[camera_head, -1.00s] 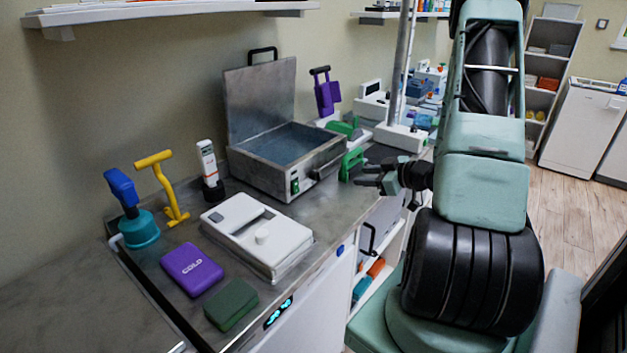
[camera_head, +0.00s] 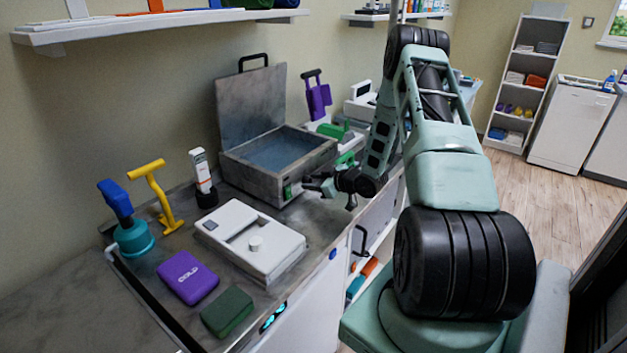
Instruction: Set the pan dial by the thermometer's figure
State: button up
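The metal pan (camera_head: 262,179) stands open on the counter, its lid (camera_head: 249,103) upright at the back and bluish liquid inside. A green-lit switch (camera_head: 288,191) is on its front. My gripper (camera_head: 308,182) is at the pan's front right corner, with its fingers apart and nothing seen between them. It hides part of that front; I cannot make out a dial or whether the fingers touch the pan. A white and orange handheld device, perhaps the thermometer (camera_head: 201,168), stands upright in a black holder left of the pan. Its figure is too small to read.
A shelf (camera_head: 160,25) hangs above.

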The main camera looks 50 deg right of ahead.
jog(key=shift+w+f, duration=0.1)
jog(key=shift+w, duration=0.05)
jog(key=c, duration=0.7)
